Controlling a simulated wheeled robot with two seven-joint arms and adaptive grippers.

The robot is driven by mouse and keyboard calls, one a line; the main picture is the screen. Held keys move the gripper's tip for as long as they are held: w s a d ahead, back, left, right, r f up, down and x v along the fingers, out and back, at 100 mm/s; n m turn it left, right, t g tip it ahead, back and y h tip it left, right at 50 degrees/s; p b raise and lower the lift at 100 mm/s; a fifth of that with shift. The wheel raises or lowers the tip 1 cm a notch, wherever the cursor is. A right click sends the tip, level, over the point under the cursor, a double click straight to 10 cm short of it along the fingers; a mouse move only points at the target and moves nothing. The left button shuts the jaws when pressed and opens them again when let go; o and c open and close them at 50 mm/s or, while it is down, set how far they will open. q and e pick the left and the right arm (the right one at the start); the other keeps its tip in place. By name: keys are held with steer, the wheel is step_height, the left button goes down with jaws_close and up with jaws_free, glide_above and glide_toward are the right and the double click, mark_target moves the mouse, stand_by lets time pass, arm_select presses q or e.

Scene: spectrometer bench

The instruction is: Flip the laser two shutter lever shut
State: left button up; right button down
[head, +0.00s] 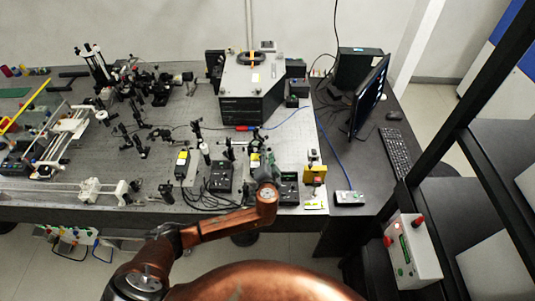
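My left arm reaches up from the bottom. Its grey gripper (265,172) is over the front part of the optical bench (330,208), between two dark control boxes. The fingers are small and blend with the parts behind, so I cannot tell whether they are open or shut. A yellow block with a reddish part (316,173) stands to the right of the gripper. My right gripper is not in view.
One control box (220,177) is left of the gripper and another (289,190) is close on its right. Posts and cables crowd this area. A large dark instrument (250,105) stands behind. A monitor (369,97) and keyboard (396,153) are on the right desk.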

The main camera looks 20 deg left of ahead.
mark_target(258, 156)
arm_select(q)
steer(key=shift+w, duration=0.1)
steer(key=shift+c, duration=0.2)
jaws_close()
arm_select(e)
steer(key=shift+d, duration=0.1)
